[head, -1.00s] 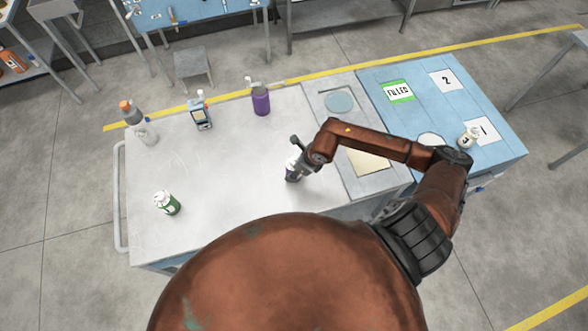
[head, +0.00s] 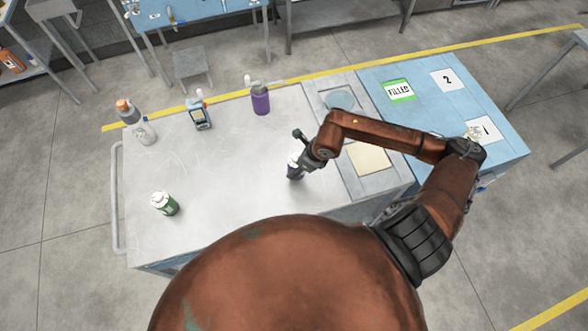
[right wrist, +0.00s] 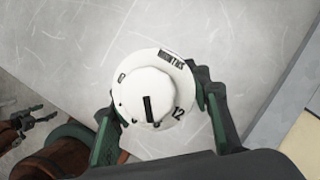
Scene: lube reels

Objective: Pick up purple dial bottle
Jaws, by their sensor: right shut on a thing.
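The purple dial bottle (head: 294,171) has a dark purple body and a white top, and is at the front middle of the grey table. In the right wrist view its round white dial cap (right wrist: 152,92) fills the middle, with "MONTHS" and numbers on it. My right gripper (right wrist: 155,97) is shut on the bottle, one finger on each side of the cap. The cap hides the bottle's body there. I cannot tell whether its base touches the table. My left gripper (right wrist: 42,115) shows small at the left of the right wrist view, fingers apart and empty.
A blue side table (head: 430,110) bears labels. Mid-table is clear.

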